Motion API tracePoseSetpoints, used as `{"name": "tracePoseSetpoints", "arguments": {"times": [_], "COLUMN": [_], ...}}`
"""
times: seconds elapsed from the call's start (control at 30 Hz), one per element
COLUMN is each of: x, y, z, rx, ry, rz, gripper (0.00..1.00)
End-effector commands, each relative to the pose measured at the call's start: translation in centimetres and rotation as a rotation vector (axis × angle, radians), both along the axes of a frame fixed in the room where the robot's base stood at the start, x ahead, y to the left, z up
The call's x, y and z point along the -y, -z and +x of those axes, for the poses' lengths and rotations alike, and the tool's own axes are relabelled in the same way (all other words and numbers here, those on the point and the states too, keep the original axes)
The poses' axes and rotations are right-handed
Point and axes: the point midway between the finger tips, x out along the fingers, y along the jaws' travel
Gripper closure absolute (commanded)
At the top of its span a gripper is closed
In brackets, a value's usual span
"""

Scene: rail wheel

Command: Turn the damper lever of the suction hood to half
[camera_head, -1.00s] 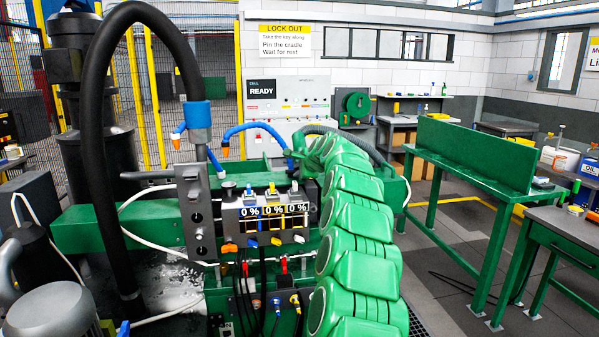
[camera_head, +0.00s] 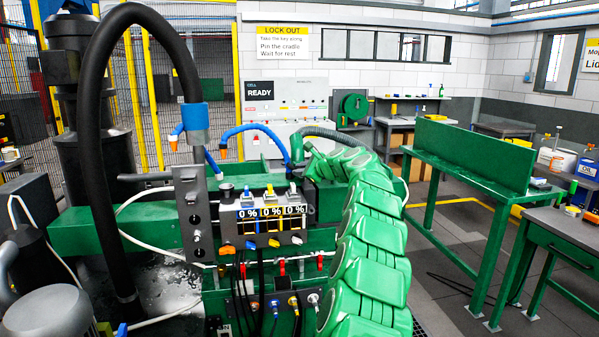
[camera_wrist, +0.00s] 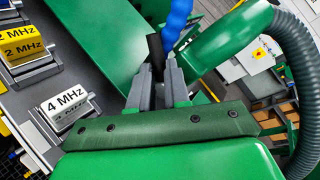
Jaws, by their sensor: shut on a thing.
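In the wrist view, my gripper (camera_wrist: 158,88) has its two grey fingers closed around a narrow dark piece (camera_wrist: 156,50), which looks to be the damper lever. The fingers hide most of it, so its angle cannot be read. A blue segmented hose (camera_wrist: 176,22) comes down just beyond the fingertips. In the head view, the fingers are hidden by my green arm and the fittings around its far end. A thick black hose (camera_head: 97,90) with a blue collar (camera_head: 195,117) arches down at the left; any lever on it cannot be made out.
A block with several 0 % displays (camera_head: 270,212) stands left of my arm. The wrist view shows a 4 MHz block (camera_wrist: 70,108) close by on the left and a grey corrugated hose (camera_wrist: 300,75) on the right. A green bench (camera_head: 470,190) stands right, with open floor before it.

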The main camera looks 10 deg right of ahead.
Motion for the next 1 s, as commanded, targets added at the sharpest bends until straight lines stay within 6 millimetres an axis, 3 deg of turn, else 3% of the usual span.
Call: {"name": "tracePoseSetpoints", "arguments": {"times": [0.7, 0.73, 0.8, 0.9, 1.0], "x": [0.56, 0.56, 0.56, 0.49, 0.42], "y": [0.20, 0.20, 0.20, 0.16, 0.12], "z": [-0.01, -0.01, -0.01, 0.00, 0.00], "rx": [-0.003, -0.003, -0.003, -0.002, -0.003], "ry": [0.005, 0.005, 0.005, 0.004, 0.003], "rz": [0.089, 0.089, 0.089, 0.089, 0.089], "gripper": [1.00, 0.82, 0.71, 0.58, 0.58]}}
